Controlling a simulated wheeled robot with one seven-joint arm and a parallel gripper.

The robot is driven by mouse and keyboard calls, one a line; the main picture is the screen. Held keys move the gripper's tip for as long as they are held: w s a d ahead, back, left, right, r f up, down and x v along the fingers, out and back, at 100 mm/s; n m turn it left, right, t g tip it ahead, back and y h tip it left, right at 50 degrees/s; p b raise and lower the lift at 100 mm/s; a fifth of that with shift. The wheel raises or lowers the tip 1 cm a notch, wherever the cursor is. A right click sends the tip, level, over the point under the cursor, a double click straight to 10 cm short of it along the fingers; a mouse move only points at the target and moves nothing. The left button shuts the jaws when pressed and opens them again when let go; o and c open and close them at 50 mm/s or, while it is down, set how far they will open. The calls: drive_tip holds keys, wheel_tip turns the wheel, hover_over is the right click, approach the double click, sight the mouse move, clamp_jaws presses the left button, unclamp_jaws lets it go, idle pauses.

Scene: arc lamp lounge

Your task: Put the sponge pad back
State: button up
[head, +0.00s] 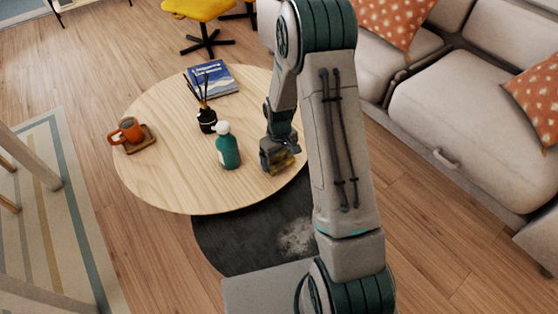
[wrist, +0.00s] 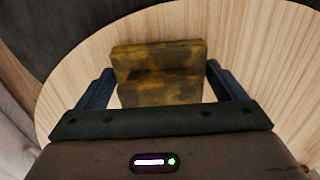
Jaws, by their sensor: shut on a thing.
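The sponge pad (wrist: 158,58) is a mottled yellow and dark brown block, seen between the two fingers of my gripper (wrist: 160,82) in the wrist view. My gripper is shut on it. In the head view my gripper (head: 276,155) is at the right side of the round wooden table (head: 170,185), and a yellowish part of the sponge pad (head: 286,161) shows beside it. My arm stands in front of the table's right edge. I cannot tell whether the pad touches the tabletop.
A green bottle with a white cap (head: 227,150) stands just left of my gripper. A black reed diffuser (head: 207,120), a blue book (head: 212,78) and an orange mug (head: 130,130) on a wooden coaster are also on the table. A sofa (head: 470,100) is to the right.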

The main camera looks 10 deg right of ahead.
drive_tip(key=shift+f, duration=0.6)
drive_tip(key=shift+f, duration=0.15)
drive_tip(key=o, duration=0.6)
